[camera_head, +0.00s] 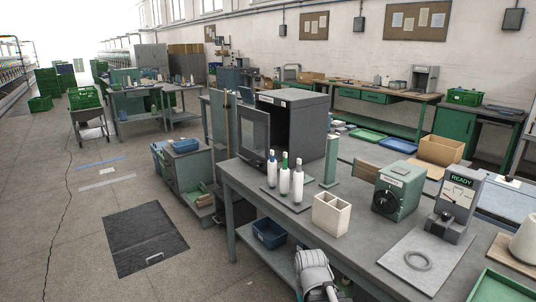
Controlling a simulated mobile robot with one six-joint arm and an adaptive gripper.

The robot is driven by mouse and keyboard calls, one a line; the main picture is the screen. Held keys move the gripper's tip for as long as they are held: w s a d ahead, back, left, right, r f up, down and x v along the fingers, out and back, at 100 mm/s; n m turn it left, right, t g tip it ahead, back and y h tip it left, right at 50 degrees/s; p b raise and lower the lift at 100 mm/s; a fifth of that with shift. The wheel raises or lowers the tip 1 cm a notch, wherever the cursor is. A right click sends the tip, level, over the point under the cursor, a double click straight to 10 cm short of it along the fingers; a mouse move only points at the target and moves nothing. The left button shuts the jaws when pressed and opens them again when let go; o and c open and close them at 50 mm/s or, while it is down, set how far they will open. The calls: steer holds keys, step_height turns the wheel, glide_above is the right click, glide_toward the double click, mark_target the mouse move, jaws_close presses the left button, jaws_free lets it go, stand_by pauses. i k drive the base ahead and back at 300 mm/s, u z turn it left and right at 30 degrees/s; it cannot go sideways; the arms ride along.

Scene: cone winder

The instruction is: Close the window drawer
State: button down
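No drawer is labelled as the window drawer. A green drawer front (376,97) and another beside it (349,92) show under the long wooden-topped bench along the back wall. They are small and far off, and I cannot tell whether either stands out. Nearer, a dark grey cabinet (303,128) stands on the front table, its windowed door (253,136) swung open to the left. A grey ribbed part at the bottom edge looks like my arm. My gripper's fingers do not show, and nothing of mine is seen at the drawers.
The front grey table (300,222) holds bobbins (284,175), a white divided box (331,214), a green instrument (397,190) and a READY gauge (455,203). A trolley (188,172) stands to its left. Open floor (60,235) with a dark mat (145,238) lies further left.

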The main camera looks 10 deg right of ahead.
mark_target(250, 156)
steer(key=k, duration=0.85)
steer(key=u, duration=0.2)
steer(key=i, duration=0.65)
steer(key=u, duration=0.45)
steer(key=i, duration=1.85)
steer(key=z, duration=0.8)
